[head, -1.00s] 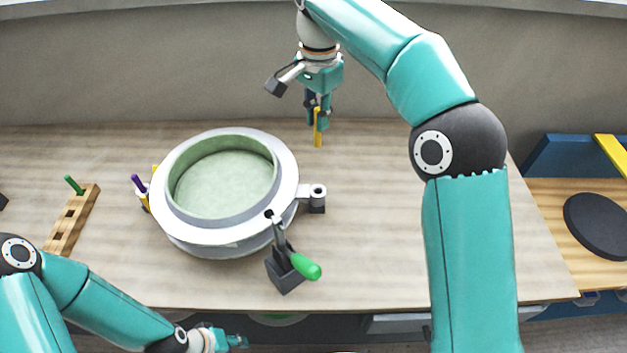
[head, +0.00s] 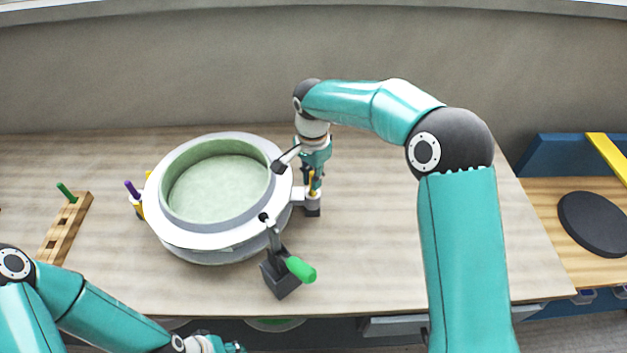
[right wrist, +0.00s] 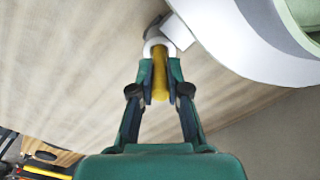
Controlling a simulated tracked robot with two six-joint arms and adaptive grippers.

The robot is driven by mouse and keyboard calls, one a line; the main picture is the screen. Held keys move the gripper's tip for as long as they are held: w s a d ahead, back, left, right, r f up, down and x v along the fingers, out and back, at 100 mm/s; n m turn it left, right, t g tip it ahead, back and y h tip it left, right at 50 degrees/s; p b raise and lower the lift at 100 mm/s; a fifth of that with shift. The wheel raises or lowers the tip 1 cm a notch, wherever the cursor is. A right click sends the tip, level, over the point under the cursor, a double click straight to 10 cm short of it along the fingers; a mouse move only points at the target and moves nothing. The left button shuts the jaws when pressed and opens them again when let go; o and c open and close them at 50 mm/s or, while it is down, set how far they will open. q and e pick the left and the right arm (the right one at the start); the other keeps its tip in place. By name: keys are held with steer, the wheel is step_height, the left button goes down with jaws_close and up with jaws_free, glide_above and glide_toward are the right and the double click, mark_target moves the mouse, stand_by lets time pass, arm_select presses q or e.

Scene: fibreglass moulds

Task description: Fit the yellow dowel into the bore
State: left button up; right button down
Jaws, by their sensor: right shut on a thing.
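The yellow dowel (head: 312,184) is upright in my right gripper (head: 314,178), which is shut on it. In the right wrist view the dowel (right wrist: 160,78) shows between the fingertips (right wrist: 160,88). The bore is in the pale ring-shaped lug (head: 313,199) on the right side of the round mould (head: 282,205). The dowel's lower end is at the lug; in the right wrist view it overlaps the white ring (right wrist: 149,46). I cannot tell whether the tip is inside the bore or just above it. My left gripper (head: 230,346) is at the bottom edge, partly cut off.
A clamp with a green handle (head: 300,269) stands at the mould's front right. A purple pin (head: 131,188) stands at its left. A wooden rack (head: 66,228) with a green peg is farther left. A black disc (head: 594,223) lies at far right. The bench right of the lug is clear.

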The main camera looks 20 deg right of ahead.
steer(key=shift+f, duration=0.95)
steer(key=shift+f, duration=0.2)
steer(key=c, duration=1.2)
jaws_free()
steer(key=shift+r, duration=0.1)
steer(key=shift+o, duration=0.2)
steer(key=shift+r, duration=0.15)
step_height(320, 180, up, 12)
steer(key=shift+f+b, duration=0.1)
steer(key=shift+b, duration=0.2)
